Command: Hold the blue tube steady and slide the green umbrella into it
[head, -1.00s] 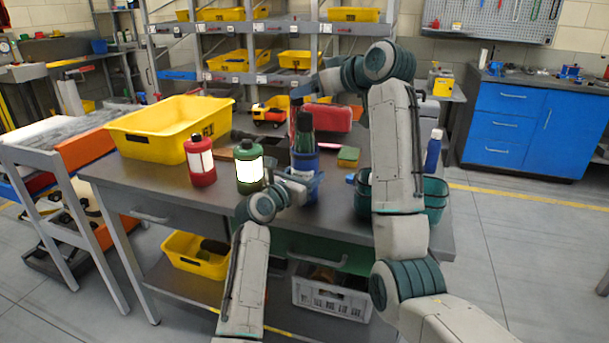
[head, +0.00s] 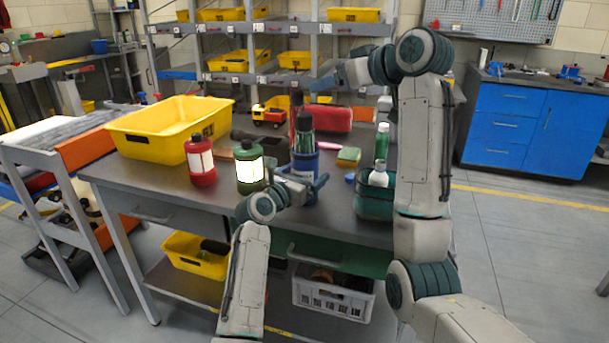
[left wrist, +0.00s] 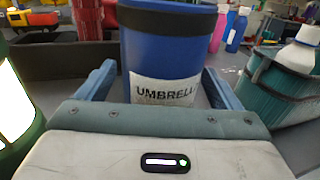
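The blue tube (head: 304,186) stands upright on the workbench. In the left wrist view the blue tube (left wrist: 165,55) shows a white label reading "UMBRELL". My left gripper (head: 312,187) is around it, one finger on each side, with a small gap at the left finger; it looks open. The green umbrella (head: 304,143), with a dark top, stands upright with its lower part hidden inside the tube. My right gripper (head: 318,84) is above and slightly right of the umbrella, apart from it; its fingers are too small to read.
Red (head: 201,162) and green (head: 249,166) lantern-like canisters stand left of the tube. A teal bin (head: 374,209) with bottles stands right. A yellow crate (head: 150,145) is at the back left. A sponge (head: 348,156) and red case (head: 334,119) lie behind.

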